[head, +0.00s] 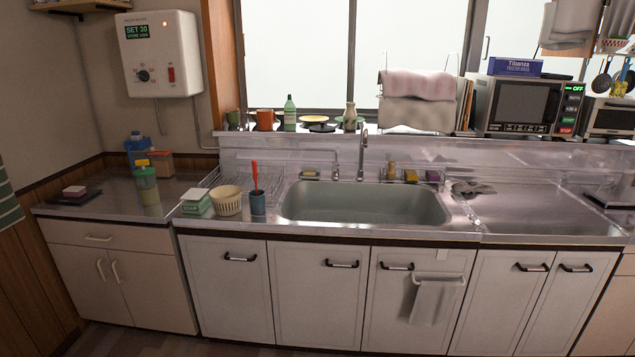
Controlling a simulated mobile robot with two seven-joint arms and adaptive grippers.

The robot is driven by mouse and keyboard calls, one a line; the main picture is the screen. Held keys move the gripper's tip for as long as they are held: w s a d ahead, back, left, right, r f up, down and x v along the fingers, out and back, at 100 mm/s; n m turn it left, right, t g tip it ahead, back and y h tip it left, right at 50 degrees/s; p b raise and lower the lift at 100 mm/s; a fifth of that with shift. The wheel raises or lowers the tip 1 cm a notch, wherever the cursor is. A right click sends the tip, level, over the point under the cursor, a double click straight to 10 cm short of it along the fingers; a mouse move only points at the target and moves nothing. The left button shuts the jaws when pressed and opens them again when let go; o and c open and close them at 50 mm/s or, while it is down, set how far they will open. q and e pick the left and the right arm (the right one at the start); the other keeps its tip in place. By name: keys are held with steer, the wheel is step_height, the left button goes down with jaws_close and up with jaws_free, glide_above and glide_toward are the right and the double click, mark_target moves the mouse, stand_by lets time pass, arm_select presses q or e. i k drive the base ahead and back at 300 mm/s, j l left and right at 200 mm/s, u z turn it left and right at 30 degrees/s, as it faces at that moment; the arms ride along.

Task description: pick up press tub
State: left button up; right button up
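Nothing in view is marked as the press tub, and I cannot tell for certain which container it is. Farther left, on the lower metal counter, is a green container with a yellow top (146,182). A blue container (137,149) stands behind it, beside a box with an orange-brown top (159,164). Neither of my grippers is in view.
A blue cup with a red-handled tool (258,203) stands between the cream tub and the sink (365,204). A wire dish rack (226,178) is behind the tubs. A dark tray (74,197) lies at the far left. The right drainboard (545,212) is mostly clear.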

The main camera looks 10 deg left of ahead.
mark_target(146, 180)
steer(key=i+j, duration=0.2)
steer(key=j, duration=0.15)
steer(key=i+j+z, duration=0.1)
steer(key=j, duration=0.3)
steer(key=i+j, duration=0.25)
steer(key=i+j+z, duration=0.1)
steer(key=j, duration=0.4)
steer(key=i+j, duration=0.2)
steer(key=j, duration=0.2)
steer(key=i+j, duration=0.1)
steer(key=j, duration=0.4)
steer(key=i+j+z, duration=0.15)
steer(key=j, duration=0.3)
steer(key=k, duration=0.05)
